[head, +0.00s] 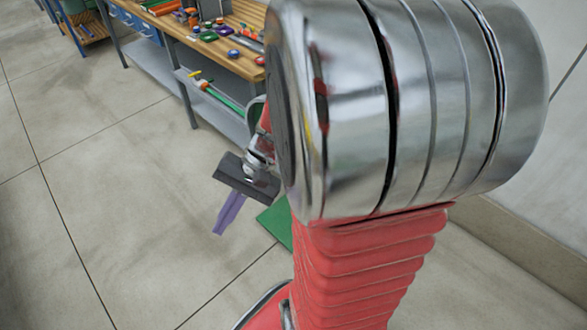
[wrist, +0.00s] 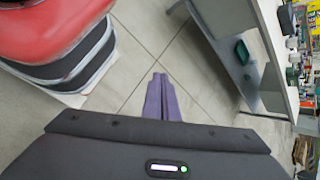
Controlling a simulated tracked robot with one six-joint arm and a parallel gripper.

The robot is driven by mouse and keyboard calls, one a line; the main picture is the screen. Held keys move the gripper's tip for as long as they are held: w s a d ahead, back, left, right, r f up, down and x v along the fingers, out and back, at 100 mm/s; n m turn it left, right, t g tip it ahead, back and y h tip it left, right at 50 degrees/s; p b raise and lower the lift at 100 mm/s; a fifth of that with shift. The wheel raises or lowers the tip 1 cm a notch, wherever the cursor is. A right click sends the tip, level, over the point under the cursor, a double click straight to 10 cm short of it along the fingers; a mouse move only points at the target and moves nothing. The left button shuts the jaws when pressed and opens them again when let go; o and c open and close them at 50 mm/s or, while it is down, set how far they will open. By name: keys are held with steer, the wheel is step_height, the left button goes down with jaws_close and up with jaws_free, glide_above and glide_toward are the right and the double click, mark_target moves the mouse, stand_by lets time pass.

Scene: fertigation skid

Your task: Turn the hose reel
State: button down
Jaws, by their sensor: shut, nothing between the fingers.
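I cannot make out a hose reel for certain in either view. My gripper (head: 220,230) has purple fingers and hangs over the bare tiled floor, in front of the workbench. It also shows in the wrist view (wrist: 159,77), where its two fingers lie together with nothing between them. It touches nothing that I can see. My large silver and red arm links hide much of the middle and right of the head view.
A wooden-topped workbench (head: 238,62) with several small tools stands at the upper left. A green rod-like item (head: 224,98) is below its top. A dark green object (wrist: 242,50) is on the lower shelf in the wrist view. The floor at left is clear.

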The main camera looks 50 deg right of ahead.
steer(key=s+a+r+n+t+h, duration=0.1)
steer(key=r+n+t+h, duration=0.1)
steer(key=r+n+h, duration=0.2)
steer(key=s+a+r+n+t+h, duration=0.1)
steer(key=a+r+n+t+h, duration=0.1)
steer(key=r+n, duration=0.5)
steer(key=shift+s+a+r+h, duration=0.25)
steer(key=shift+r+h, duration=0.4)
steer(key=shift+h, duration=0.25)
steer(key=shift+d, duration=0.1)
